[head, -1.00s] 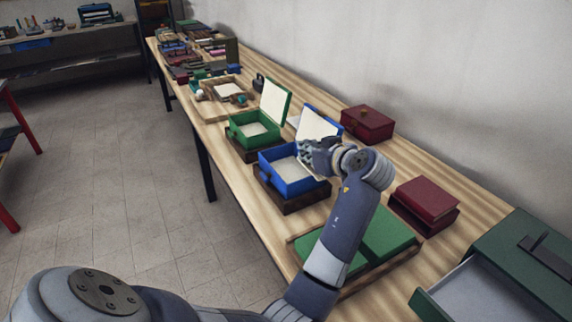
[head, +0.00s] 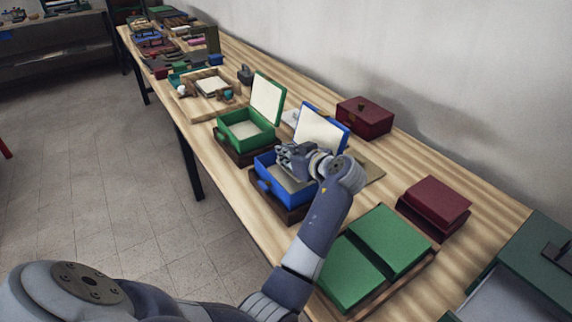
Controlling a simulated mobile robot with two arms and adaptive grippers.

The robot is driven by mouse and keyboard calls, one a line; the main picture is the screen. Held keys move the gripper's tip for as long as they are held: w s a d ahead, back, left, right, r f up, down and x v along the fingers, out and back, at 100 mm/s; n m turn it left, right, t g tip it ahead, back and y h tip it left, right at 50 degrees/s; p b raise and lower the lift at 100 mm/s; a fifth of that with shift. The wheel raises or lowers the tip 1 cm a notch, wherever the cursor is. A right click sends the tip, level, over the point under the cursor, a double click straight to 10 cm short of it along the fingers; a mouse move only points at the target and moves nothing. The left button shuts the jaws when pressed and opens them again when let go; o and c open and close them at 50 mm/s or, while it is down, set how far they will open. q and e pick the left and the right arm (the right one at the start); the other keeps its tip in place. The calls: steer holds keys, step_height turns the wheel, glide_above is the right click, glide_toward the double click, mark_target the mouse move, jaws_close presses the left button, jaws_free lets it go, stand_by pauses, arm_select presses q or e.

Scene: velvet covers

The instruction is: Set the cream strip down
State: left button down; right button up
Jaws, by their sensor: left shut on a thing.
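My left gripper (head: 283,156) is shut, over the open blue box (head: 284,199) and in front of its raised lid. The held piece, taken as the cream strip, is too small and covered by the fingers to make out. The blue box stands on a dark base with its lid (head: 322,132) up, showing a cream lining. My gripper and wrist cover much of the inside of the box. I cannot tell whether the strip touches the box. My right gripper is not in view.
An open green box (head: 245,135) stands just beyond the blue one. A dark red box (head: 363,118) is behind, and a red closed case (head: 438,197) is to the right. Green panels (head: 388,240) lie in front. A wooden tray (head: 203,107) and many small things fill the far bench.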

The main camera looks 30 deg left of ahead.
arm_select(q)
step_height(320, 180, down, 3)
steer(key=shift+a+r, duration=0.1)
steer(key=shift+f, duration=0.45)
steer(key=shift+f, duration=0.1)
steer(key=c, duration=1.7)
jaws_free()
